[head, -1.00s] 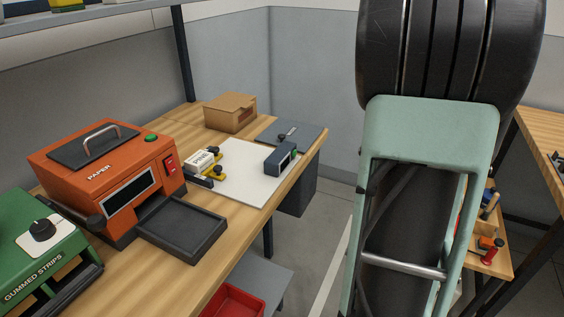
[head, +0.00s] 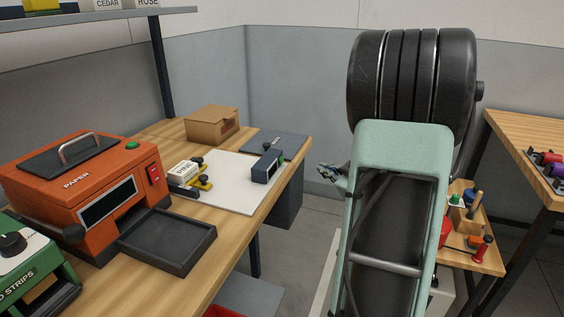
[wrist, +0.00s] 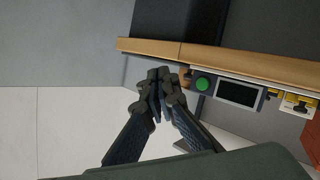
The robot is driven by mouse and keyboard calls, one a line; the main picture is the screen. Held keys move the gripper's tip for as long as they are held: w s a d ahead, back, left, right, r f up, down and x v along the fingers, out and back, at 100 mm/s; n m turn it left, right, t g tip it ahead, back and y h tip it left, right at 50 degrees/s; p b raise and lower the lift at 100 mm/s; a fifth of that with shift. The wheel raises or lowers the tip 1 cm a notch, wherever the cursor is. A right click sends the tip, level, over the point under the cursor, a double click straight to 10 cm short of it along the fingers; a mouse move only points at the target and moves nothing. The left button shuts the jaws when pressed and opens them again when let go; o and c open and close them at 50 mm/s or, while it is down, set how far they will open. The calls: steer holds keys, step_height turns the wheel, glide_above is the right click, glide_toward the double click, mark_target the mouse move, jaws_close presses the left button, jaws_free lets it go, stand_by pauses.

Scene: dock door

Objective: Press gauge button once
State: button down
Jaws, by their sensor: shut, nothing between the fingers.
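The gauge (head: 264,168) is a small dark blue-grey box with a screen, standing on a white mat (head: 232,198) near the bench's right end. Its green button (head: 281,158) shows small at its right end, and shows clearly in the wrist view (wrist: 203,84) beside the dark screen (wrist: 238,95). My gripper (head: 327,172) is to the right of the gauge, off the bench edge, partly hidden behind my arm. In the wrist view my gripper (wrist: 158,92) is shut and empty, its fingertips left of the button in the picture and apart from it.
A yellow-and-black device (head: 203,181) with a white block lies left of the gauge. A cardboard box (head: 212,124) and a dark flat plate (head: 272,143) are behind. An orange paper machine (head: 85,185) and black tray (head: 168,239) stand nearer.

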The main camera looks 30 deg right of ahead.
steer(key=shift+w+a+b, duration=0.4)
steer(key=shift+w+a, duration=1.1)
steer(key=shift+w, duration=0.15)
steer(key=shift+w+a+b, duration=0.35)
steer(key=shift+w+a, duration=1.1)
steer(key=shift+w, duration=0.2)
steer(key=shift+w+a, duration=0.1)
steer(key=shift+w+a, duration=0.15)
steer(key=shift+w, duration=0.05)
steer(key=shift+w+a, duration=0.3)
steer(key=shift+d, duration=0.1)
steer(key=shift+s+d, duration=0.45)
steer(key=shift+s, duration=0.15)
steer(key=shift+s+d+p, duration=0.5)
steer(key=shift+s+d, duration=1.15)
steer(key=shift+s, duration=0.25)
